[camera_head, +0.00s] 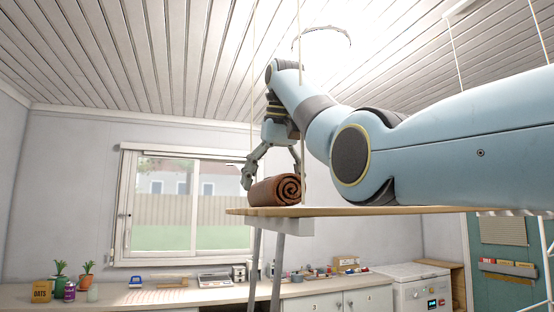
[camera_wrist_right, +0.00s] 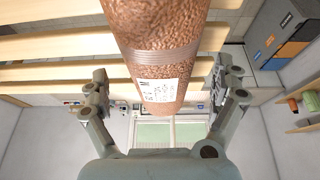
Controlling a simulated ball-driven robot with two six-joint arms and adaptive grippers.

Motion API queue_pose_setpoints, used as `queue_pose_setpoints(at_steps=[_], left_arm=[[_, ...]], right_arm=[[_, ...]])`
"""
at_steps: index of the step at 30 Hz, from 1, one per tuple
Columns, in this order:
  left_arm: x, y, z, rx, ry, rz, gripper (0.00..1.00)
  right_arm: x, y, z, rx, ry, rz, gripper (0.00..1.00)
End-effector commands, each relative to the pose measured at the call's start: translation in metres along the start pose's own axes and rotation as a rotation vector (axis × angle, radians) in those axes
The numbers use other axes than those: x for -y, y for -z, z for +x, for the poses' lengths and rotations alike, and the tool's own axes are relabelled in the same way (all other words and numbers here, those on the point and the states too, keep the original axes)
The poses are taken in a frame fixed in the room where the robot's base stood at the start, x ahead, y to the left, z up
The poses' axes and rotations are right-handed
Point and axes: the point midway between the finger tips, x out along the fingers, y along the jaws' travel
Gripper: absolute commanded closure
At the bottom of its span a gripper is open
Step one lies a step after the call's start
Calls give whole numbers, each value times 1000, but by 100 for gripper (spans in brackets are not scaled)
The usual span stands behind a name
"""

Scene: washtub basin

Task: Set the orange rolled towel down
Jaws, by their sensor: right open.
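The rolled towel (camera_head: 270,192), brownish orange with its spiral end showing, lies on its side on a raised wooden slatted surface (camera_head: 340,211) in the head view. My right gripper (camera_head: 272,172) comes down over it with its fingers apart. In the right wrist view the towel (camera_wrist_right: 155,45), with a paper band and a white label, lies over the pale slats (camera_wrist_right: 50,48). There the right gripper's fingers (camera_wrist_right: 163,83) stand open on either side of it, with gaps showing. My left gripper is not in view.
Thin cords (camera_head: 302,100) hang around the raised surface, close to my right arm. Below, a counter (camera_head: 215,292) along the window wall holds plants, jars and small items. A white appliance (camera_head: 420,285) stands at the right.

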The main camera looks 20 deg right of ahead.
Motion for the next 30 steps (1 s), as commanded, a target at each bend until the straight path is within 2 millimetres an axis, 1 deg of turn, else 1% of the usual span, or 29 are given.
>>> queue_pose_setpoints(at_steps=[1,2,5,9,12,13,15,19,24,30], left_arm=[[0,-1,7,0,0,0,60],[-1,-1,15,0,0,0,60],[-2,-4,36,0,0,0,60],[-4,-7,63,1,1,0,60],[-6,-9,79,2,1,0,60],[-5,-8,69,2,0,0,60],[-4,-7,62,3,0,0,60],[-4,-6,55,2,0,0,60],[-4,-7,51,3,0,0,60],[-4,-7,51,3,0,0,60]], right_arm=[[0,-1,-8,-5,0,0,3],[0,0,-6,-3,-1,0,3],[0,1,-9,-1,-1,-1,3],[0,-1,-18,-2,-2,-1,3],[0,-4,-27,-1,0,0,3],[0,-1,-42,-2,0,0,3],[0,1,-63,-4,0,0,3],[0,1,-87,-2,0,0,3],[0,0,-101,-1,0,0,3],[0,0,-103,-1,0,0,3]])
